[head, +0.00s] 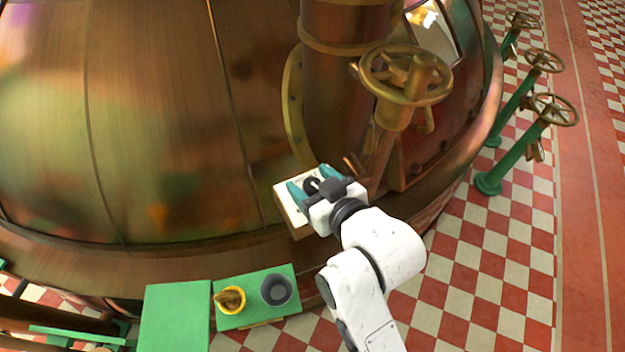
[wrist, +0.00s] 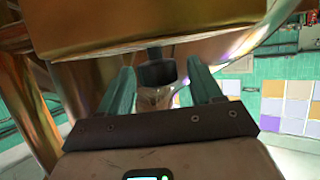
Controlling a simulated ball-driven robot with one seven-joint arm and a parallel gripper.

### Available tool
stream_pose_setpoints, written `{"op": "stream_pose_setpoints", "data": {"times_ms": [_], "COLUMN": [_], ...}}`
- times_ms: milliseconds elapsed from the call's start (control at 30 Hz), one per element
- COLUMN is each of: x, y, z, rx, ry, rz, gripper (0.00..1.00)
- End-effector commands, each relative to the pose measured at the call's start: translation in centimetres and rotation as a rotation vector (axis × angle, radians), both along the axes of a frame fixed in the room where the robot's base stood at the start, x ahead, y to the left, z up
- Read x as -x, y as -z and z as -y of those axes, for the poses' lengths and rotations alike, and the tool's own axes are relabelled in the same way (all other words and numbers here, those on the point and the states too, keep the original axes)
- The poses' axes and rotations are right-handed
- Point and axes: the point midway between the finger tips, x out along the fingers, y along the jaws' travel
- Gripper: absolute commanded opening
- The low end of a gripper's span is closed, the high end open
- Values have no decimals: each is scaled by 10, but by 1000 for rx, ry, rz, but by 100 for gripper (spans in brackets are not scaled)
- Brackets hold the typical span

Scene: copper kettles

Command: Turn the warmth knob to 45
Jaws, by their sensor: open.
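A pale plate (head: 284,196) is mounted on the side of the big copper kettle. A small dark knob (head: 311,185) shows on it, partly hidden by my gripper (head: 312,181). My gripper is open, with one teal finger on each side of the knob. In the wrist view a dark round piece (wrist: 158,73), which looks like the knob, lies between the spread fingertips (wrist: 160,68). Gaps show on both sides of it there. I cannot read any scale or pointer.
The copper kettle (head: 150,120) fills the left and middle. A brass handwheel (head: 405,76) stands just above my gripper. A green stand (head: 254,312) below holds a yellow cup (head: 232,308) and a grey cup (head: 276,290). Green valve posts (head: 514,162) stand on the open checkered floor at right.

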Motion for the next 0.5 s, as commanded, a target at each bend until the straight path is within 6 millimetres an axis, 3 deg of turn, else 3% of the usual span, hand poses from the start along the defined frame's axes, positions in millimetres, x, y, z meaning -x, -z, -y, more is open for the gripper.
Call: {"op": "stream_pose_setpoints", "data": {"times_ms": [67, 500], "x": [0, 0], "y": [0, 0], "z": [0, 0], "rx": [0, 1], "ry": [0, 0], "rz": [0, -1], "gripper": [65, 23]}}
